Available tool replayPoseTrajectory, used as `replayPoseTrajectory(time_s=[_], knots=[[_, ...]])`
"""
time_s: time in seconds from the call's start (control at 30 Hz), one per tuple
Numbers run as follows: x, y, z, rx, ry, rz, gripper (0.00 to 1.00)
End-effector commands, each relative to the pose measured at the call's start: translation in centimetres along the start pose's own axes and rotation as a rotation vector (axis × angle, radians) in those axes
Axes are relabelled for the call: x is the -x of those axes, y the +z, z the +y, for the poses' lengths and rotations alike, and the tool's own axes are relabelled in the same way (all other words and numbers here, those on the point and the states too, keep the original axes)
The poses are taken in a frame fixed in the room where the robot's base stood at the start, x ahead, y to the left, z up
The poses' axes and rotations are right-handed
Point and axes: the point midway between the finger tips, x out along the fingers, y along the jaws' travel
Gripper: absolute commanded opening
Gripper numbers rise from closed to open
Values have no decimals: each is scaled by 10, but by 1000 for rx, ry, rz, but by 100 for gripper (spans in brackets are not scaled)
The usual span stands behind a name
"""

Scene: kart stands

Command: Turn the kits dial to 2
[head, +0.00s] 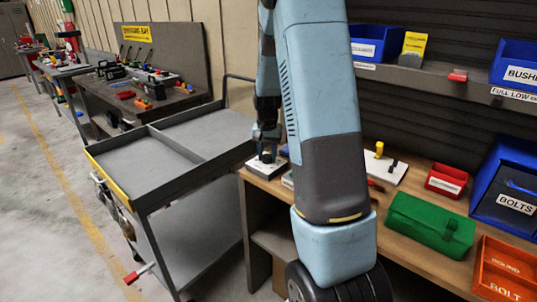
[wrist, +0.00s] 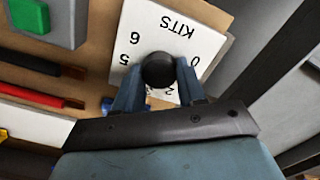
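The kits dial is a round black knob (wrist: 159,70) on a white plate (wrist: 200,25) marked KITS. In the wrist view the plate appears upside down, with 0, 5 and 6 readable and 2 partly covered by my gripper. My gripper (wrist: 160,72) has one finger on each side of the knob, with no gap visible; it looks shut on it. No pointer mark on the knob can be made out. In the head view my gripper (head: 267,153) reaches down to the white dial plate (head: 265,170) at the bench's left end.
A grey cart (head: 128,150) stands close on the left of the bench (head: 408,203). A green case (head: 430,222), red bin (head: 446,181), orange bin (head: 505,268) and blue bin (head: 508,190) stand on the right. Red-handled (wrist: 30,92) and black-handled (wrist: 30,63) tools lie beside the plate.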

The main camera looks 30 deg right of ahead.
Motion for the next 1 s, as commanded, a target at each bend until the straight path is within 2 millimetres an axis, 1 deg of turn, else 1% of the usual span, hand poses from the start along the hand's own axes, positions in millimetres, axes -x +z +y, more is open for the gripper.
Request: replayPoseTrajectory(time_s=[0.03, 0.27, 0.57, 0.67, 0.77, 1.0], knots=[[2, -2, -3, 3, -4, 7, 44], [1, -1, -2, 2, -2, 3, 65], [3, 0, -1, 1, -2, 1, 65], [11, 0, -1, 1, -2, 2, 65], [27, -1, -2, 1, -3, 4, 65], [74, -2, -2, 2, -3, 6, 65]])
